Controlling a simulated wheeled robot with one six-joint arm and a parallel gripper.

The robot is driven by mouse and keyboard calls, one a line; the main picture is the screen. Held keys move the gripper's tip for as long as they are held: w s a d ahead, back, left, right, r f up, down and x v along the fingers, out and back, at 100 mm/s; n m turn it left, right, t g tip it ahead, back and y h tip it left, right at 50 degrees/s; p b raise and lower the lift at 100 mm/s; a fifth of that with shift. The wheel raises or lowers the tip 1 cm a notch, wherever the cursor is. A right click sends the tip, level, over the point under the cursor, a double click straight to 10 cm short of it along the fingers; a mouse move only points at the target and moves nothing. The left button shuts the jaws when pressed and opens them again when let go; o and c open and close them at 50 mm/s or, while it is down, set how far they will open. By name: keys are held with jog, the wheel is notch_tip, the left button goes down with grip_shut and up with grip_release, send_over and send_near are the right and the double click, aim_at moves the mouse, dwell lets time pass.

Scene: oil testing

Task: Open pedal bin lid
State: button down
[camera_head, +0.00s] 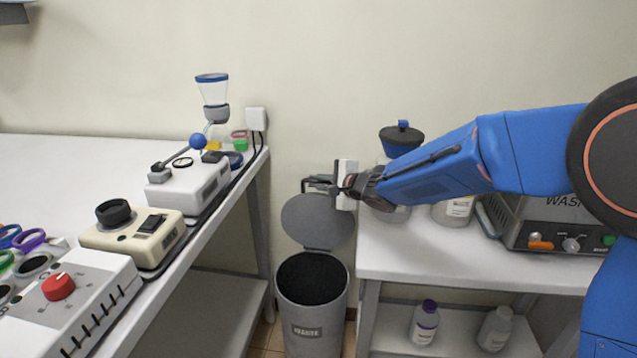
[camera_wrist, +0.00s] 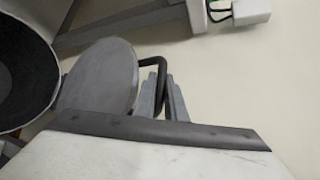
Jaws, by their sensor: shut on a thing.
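The pedal bin (camera_head: 312,300) is a grey cylinder with a waste label, standing on the floor between two benches. Its round grey lid (camera_head: 318,222) stands raised behind the opening, and the dark inside shows. In the wrist view the lid (camera_wrist: 103,78) is beside the dark bin opening (camera_wrist: 25,75) at the left. My gripper (camera_head: 322,183) is at the top of the lid. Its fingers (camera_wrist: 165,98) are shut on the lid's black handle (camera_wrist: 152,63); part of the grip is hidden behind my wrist.
The left bench (camera_head: 90,150) carries several instruments close to the bin. The right bench (camera_head: 400,262) holds bottles and a washer-like machine (camera_head: 550,225), with my arm above it. The wall is right behind the lid.

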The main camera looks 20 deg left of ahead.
dwell(0.3)
jog(key=c, duration=1.8)
grip_release()
jog(key=v, duration=1.7)
jog(key=shift+s+d+r, duration=0.1)
jog(key=shift+d, duration=0.05)
